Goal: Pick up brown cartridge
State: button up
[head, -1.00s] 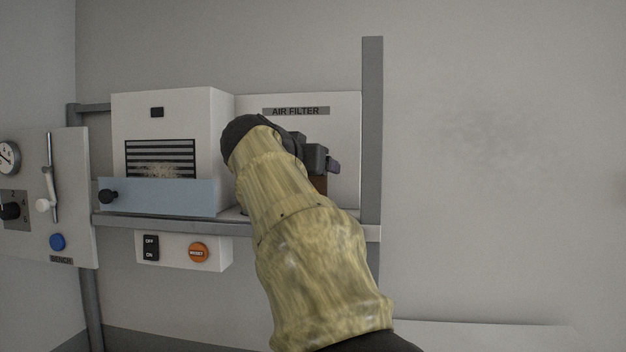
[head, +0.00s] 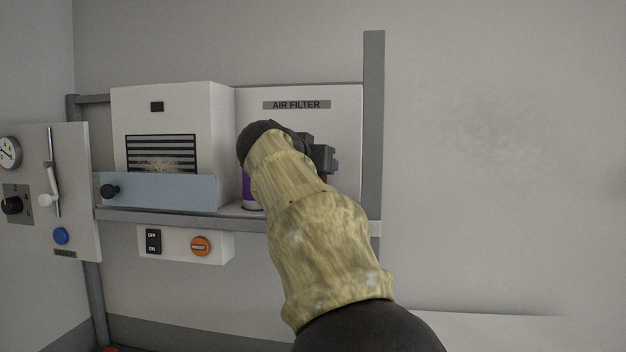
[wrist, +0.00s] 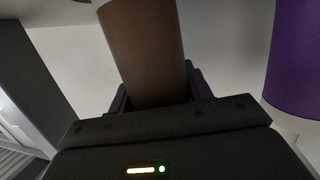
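The brown cartridge (wrist: 146,50) is a plain cylinder in the wrist view, with its near end between the two fingers of my gripper (wrist: 160,92). One finger lies close along each side; I cannot tell whether they press on it. In the head view my gripper (head: 322,157) is in front of the white air filter panel (head: 347,120), with its fingers mostly hidden by my arm. Only a thin brown sliver of the cartridge (head: 324,178) shows just below it there.
A purple cylinder with a pale base (wrist: 297,70) stands to the right in the wrist view; in the head view it (head: 249,190) is left of my arm. A grey shelf rail (head: 180,220) runs below, and a grey post (head: 374,130) stands right of the panel.

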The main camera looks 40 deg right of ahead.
jog(key=shift+s+r, duration=0.1)
jog(key=shift+s, duration=0.1)
jog(key=shift+c, duration=1.4)
jog(key=shift+d, duration=0.1)
jog(key=shift+w, duration=0.2)
jog(key=shift+r+b, duration=0.1)
jog(key=shift+b, duration=0.2)
jog(key=shift+s+a+r, duration=0.1)
jog(key=shift+a+r, duration=0.05)
jog(key=shift+a, duration=0.05)
notch_tip(320, 180, up, 6)
jog(key=shift+r+p, duration=0.1)
jog(key=shift+p, duration=0.25)
jog(key=shift+a+r, duration=0.2)
jog(key=s+a+b, duration=0.6)
jog(key=s+a, duration=0.7)
jog(key=a, duration=0.1)
jog(key=shift+a, duration=0.25)
jog(key=shift+f, duration=0.1)
